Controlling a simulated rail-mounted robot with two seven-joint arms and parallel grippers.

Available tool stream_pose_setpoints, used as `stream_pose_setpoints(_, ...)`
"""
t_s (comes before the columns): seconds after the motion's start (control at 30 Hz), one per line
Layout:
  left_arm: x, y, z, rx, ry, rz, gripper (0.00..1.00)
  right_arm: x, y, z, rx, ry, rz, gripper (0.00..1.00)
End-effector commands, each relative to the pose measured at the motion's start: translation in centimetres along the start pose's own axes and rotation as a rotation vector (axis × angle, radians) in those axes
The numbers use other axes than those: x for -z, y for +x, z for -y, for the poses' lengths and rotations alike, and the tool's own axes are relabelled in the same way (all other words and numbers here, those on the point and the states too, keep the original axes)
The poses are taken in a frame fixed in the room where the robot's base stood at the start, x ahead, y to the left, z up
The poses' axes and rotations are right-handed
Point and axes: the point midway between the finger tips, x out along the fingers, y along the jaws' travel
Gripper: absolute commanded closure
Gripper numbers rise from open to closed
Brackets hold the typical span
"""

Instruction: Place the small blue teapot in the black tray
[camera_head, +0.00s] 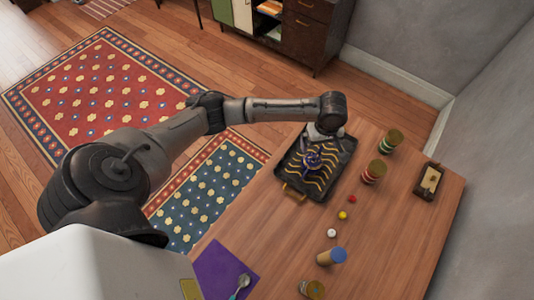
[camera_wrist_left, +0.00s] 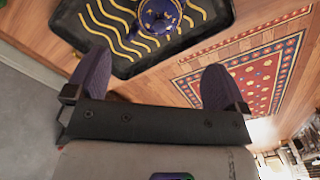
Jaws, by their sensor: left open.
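The small blue teapot (camera_head: 313,160), dark blue with gold markings, rests on the black tray (camera_head: 318,192) with yellow wavy lines. In the left wrist view the teapot (camera_wrist_left: 160,14) is at the top, cut off by the frame edge, with the tray (camera_wrist_left: 205,22) around it. My left gripper (camera_head: 318,143) is over the tray, close to the teapot. In the left wrist view its two purple fingers (camera_wrist_left: 156,62) are wide apart with nothing between them, and the teapot lies beyond the tips. My right gripper is not in view.
The wooden table holds jars (camera_head: 374,171), small balls (camera_head: 343,215), a blue-topped container (camera_head: 332,257), a small brown box (camera_head: 428,180) and a purple cloth (camera_head: 222,268) with a spoon. Bare tabletop lies right of the balls. A wall borders the right side.

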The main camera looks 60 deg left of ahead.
Motion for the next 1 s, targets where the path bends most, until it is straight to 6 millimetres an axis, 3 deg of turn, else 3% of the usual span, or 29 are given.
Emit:
stream_pose_setpoints(0.17,-3.8,2.5,1.3,-0.026,0.189,0.023,0.0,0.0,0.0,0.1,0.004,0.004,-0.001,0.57)
stream_pose_setpoints(0.27,-8.0,4.7,3.1,-0.076,0.406,0.043,0.0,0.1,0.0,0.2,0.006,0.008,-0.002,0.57)
stream_pose_setpoints(0.4,-13.5,6.8,6.7,-0.181,0.722,0.046,0.0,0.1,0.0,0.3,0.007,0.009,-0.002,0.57)
stream_pose_setpoints(0.53,-16.9,7.4,10.6,-0.269,0.957,0.004,0.0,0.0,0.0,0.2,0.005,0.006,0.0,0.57)
stream_pose_setpoints(0.73,-18.6,6.9,16.8,-0.312,1.206,-0.119,0.0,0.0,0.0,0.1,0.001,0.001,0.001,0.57)
stream_pose_setpoints(1.0,-17.9,5.7,22.9,-0.232,1.383,-0.248,0.0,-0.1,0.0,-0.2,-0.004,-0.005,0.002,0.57)
